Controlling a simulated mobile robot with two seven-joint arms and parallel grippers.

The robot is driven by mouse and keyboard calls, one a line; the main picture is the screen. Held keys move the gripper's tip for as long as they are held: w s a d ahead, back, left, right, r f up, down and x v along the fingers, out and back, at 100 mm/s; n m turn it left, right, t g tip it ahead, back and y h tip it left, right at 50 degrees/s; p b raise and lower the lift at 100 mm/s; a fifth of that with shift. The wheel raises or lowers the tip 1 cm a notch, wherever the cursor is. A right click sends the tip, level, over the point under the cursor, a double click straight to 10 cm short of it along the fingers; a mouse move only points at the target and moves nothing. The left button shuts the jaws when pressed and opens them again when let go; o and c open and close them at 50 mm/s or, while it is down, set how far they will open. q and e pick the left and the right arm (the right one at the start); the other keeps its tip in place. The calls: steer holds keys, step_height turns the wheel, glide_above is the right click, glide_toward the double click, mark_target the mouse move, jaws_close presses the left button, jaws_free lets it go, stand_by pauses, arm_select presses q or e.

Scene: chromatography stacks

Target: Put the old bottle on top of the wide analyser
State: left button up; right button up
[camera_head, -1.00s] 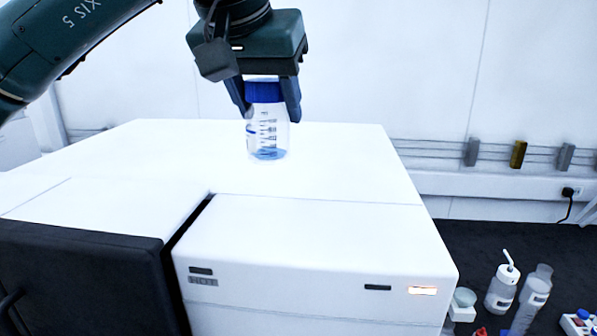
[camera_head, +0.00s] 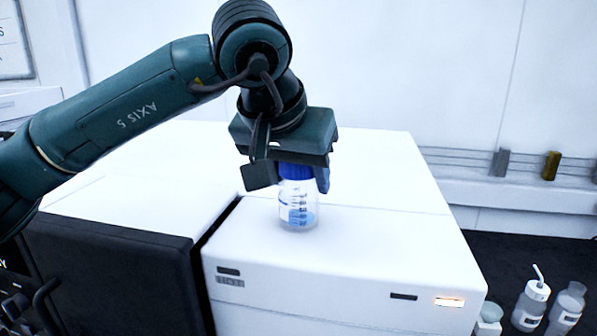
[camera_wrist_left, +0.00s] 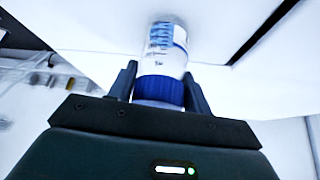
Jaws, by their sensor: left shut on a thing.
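The bottle (camera_head: 298,207) is clear, with a blue cap, printed marks and a little blue liquid at its bottom. It is upright at the white top of the wide analyser (camera_head: 350,245); I cannot tell whether its base touches that surface. My left gripper (camera_head: 300,176) points down and is shut on the bottle at its blue cap. In the left wrist view the cap (camera_wrist_left: 159,90) sits between the two fingers (camera_wrist_left: 160,88). My right gripper is not in view.
A black front panel (camera_head: 110,270) and a dark gap lie left of the analyser's front part. A wash bottle (camera_head: 531,305) and another bottle (camera_head: 566,308) stand on the dark bench at the right. The analyser top around the held bottle is clear.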

arm_select(q)
steer(key=o, duration=1)
steer(key=shift+o, duration=0.2)
steer(key=shift+r, duration=0.25)
steer(key=v, duration=1.1)
steer(key=shift+s+r+b, duration=0.25)
steer(key=shift+r+b, duration=0.05)
steer(key=shift+b, duration=0.1)
